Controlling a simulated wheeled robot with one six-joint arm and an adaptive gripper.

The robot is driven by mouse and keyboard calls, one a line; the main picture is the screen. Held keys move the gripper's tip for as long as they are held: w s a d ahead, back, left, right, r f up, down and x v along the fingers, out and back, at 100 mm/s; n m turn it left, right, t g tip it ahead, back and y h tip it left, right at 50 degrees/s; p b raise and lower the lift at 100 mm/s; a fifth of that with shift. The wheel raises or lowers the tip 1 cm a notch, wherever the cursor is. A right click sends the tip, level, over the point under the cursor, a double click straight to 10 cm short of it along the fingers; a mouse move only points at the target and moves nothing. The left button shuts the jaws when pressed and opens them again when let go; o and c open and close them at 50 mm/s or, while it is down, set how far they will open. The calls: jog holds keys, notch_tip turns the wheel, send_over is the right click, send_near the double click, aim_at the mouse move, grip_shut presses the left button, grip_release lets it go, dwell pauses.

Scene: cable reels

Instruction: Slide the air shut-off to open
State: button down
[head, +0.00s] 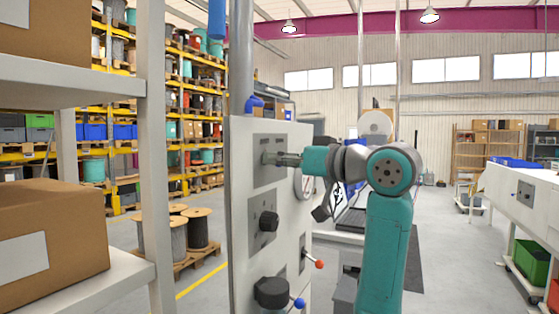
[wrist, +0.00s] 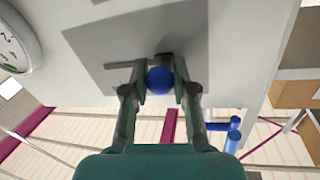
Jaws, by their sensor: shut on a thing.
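The air shut-off shows in the wrist view as a blue ball knob (wrist: 159,80) in front of a grey plate (wrist: 100,45) with a dark slot. My gripper (wrist: 160,68) is shut on the blue knob, one finger on each side. In the head view my gripper (head: 275,158) reaches from the right to the upper grey plate (head: 267,143) on the white panel (head: 240,200). The knob is hidden there by the fingers. I see no readable open or shut marking.
A black knob (head: 268,222) sits below my gripper, with a red-tipped lever (head: 319,264) and a blue-tipped lever (head: 298,303) lower down. A round gauge (wrist: 17,42) is beside the plate. A shelf with boxes (head: 50,235) stands at the left.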

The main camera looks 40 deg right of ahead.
jog(key=w+d, duration=0.2)
jog(key=d, duration=0.5)
jog(key=shift+w, duration=0.25)
jog(key=c, duration=0.9)
grip_release()
jog(key=s+d, duration=0.1)
jog(key=s, duration=1)
jog(key=shift+s+d, duration=0.4)
